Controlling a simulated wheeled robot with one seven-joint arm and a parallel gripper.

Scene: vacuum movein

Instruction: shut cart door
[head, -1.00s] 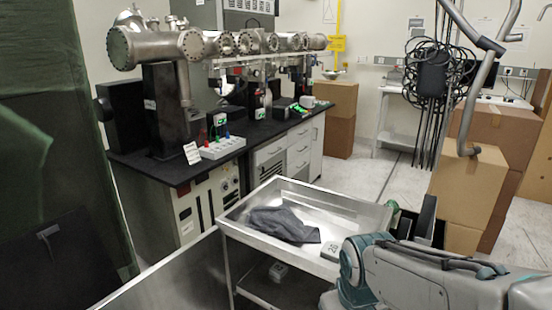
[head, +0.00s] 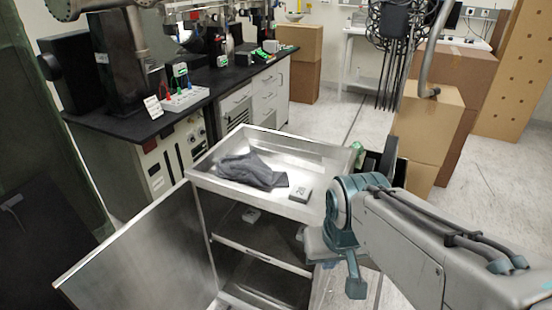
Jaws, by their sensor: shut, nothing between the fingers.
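The metal cart (head: 225,185) stands in the middle of the head view. Its flat steel door (head: 140,255) hangs wide open to the left, hinged at the cart's left front post, and its lower part runs out of the picture. The open front bares a shelf (head: 262,256) and a dark inside. My arm (head: 420,240) reaches in from the right, and its teal joint (head: 343,208) covers the cart's right front corner. I cannot make out my gripper's fingers. The door is well left of my arm, with a clear gap between them.
A dark cloth (head: 250,170) and a small grey box (head: 300,194) lie on the cart's top tray. A black-topped lab bench (head: 120,125) stands behind on the left. Cardboard boxes (head: 425,130) stand on the right. Floor is free between the bench and the boxes.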

